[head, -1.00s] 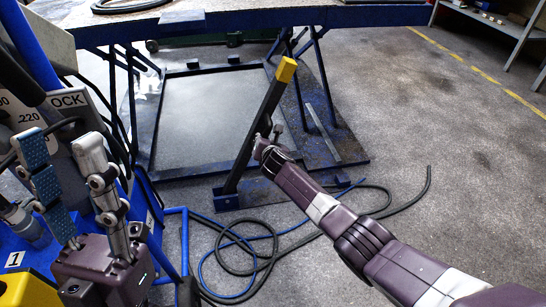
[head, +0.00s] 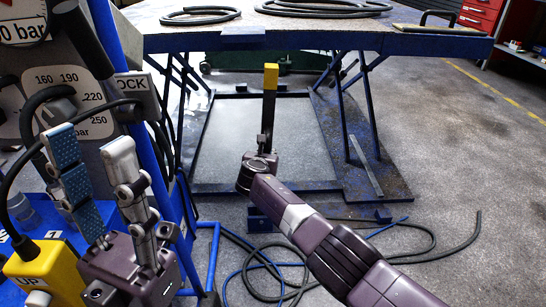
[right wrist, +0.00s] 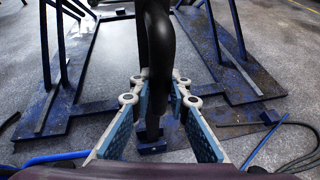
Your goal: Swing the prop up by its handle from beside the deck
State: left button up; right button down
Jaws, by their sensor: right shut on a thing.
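The prop (head: 268,108) is a dark bar with a yellow tip (head: 271,75). It stands close to upright in front of the blue lift deck (head: 330,43), its tip a little below the deck's edge in the picture. My right gripper (head: 262,158) is at the prop's lower part, which its wrist hides in the head view. In the right wrist view the gripper (right wrist: 155,103) is shut on the prop's dark handle (right wrist: 160,85), with a blue pad on each side. My left gripper (head: 97,172) is open and empty at the left, in front of the control stand.
The control stand (head: 60,95) with gauges and blue tubing fills the left side. Blue and black hoses (head: 290,270) lie looped on the floor. The blue base frame (head: 200,140) lies under the deck. Open floor (head: 470,160) extends at the right.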

dwell(0.5)
jog(key=c, duration=1.8)
grip_release()
jog(key=shift+f, duration=0.1)
jog(key=shift+s, duration=0.1)
jog(key=shift+v, duration=5.95)
jog(key=shift+a, duration=0.2)
